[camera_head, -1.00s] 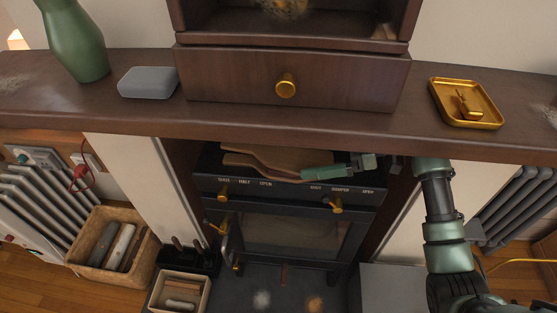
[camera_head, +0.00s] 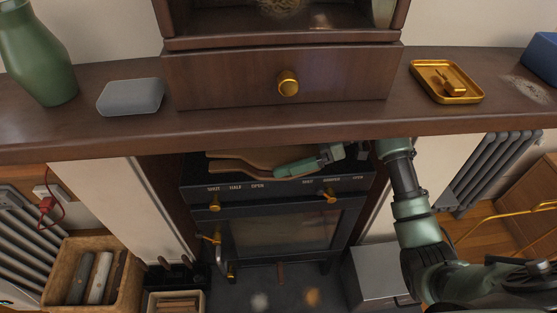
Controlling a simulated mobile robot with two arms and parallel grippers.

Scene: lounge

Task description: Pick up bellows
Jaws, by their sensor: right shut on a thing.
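The bellows (camera_head: 228,166), with flat brown wooden boards, lie on top of the dark stove (camera_head: 200,188), under the overhanging shelf. My right gripper (camera_head: 282,171) reaches in from the right beneath the shelf edge. It is shut on the right part of the bellows, and its green body hides that part. The bellows look low over the stove top; I cannot tell whether they touch it. My left gripper is not in view.
The wooden shelf (camera_head: 230,122) overhangs closely, with a drawer unit (camera_head: 220,78), green vase (camera_head: 38,60), grey box (camera_head: 130,97) and brass tray (camera_head: 447,97). A basket (camera_head: 62,270) and a metal box (camera_head: 378,275) stand below. Radiators flank the fireplace.

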